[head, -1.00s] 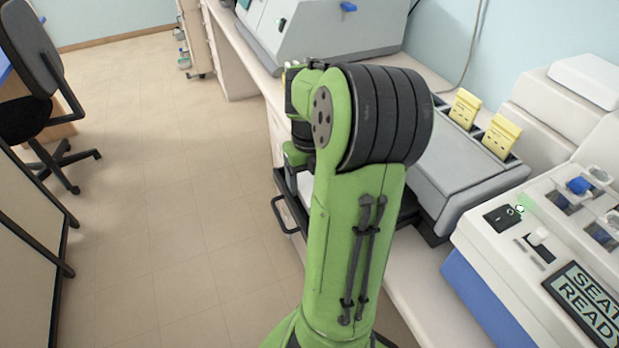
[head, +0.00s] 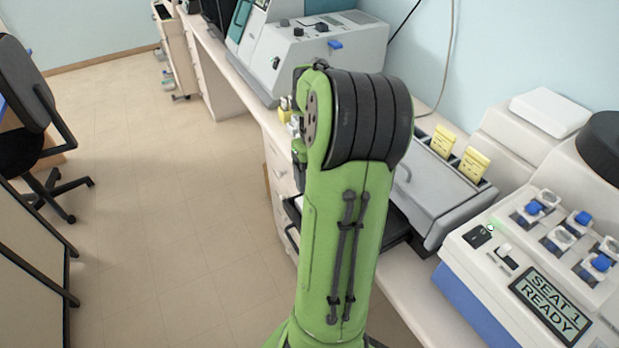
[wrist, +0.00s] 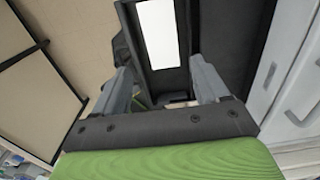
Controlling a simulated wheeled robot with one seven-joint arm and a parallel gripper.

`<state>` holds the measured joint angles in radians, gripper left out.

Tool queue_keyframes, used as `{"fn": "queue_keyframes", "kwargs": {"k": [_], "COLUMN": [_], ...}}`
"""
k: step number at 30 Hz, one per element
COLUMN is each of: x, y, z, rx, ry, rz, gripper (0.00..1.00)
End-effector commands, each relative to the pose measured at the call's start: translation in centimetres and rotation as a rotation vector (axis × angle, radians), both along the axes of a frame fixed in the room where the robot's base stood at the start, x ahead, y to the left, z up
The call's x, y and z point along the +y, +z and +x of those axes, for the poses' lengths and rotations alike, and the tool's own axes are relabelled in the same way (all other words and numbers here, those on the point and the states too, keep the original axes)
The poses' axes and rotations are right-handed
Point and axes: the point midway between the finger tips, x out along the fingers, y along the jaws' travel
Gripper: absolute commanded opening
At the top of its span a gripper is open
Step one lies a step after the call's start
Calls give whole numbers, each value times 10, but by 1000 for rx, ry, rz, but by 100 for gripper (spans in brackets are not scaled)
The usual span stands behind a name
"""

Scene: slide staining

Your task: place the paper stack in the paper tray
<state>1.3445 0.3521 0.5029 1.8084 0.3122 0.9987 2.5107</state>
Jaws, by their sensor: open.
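In the wrist view a dark tray (wrist: 180,75) with raised walls lies below and ahead of my gripper (wrist: 162,80). A white rectangle (wrist: 157,42), which looks like the paper stack, lies flat inside the tray's walls. In the head view the dark tray (head: 396,228) juts out at the bench edge, mostly hidden behind my green arm, which also hides my gripper.
A grey machine (head: 440,190) with yellow tabs stands on the bench beside the tray. A white and blue device (head: 510,270) reading "SEAT 1 READY" is at right. Another machine (head: 320,50) stands farther back.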

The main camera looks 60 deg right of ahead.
Motion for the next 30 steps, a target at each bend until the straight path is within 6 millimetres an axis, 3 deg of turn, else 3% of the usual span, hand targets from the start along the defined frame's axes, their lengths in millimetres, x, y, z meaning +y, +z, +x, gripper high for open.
{"fn": "queue_keyframes", "kwargs": {"k": [8, 11, 14, 19, 24, 27, 28, 30], "x": [-2, 12, 54, 151, 242, 281, 289, 303], "y": [5, 14, 36, 75, 95, 95, 94, 91], "z": [-1, 8, 28, 41, 16, -7, -13, -24], "rx": [0, 7, 27, 80, 135, 168, -175, -169], "ry": [7, 145, 549, 1495, 2471, 2976, -3037, -2791], "rz": [0, -26, -93, -242, -447, -610, 649, 649], "gripper": [74, 74, 74, 74, 74, 74, 74, 74]}}
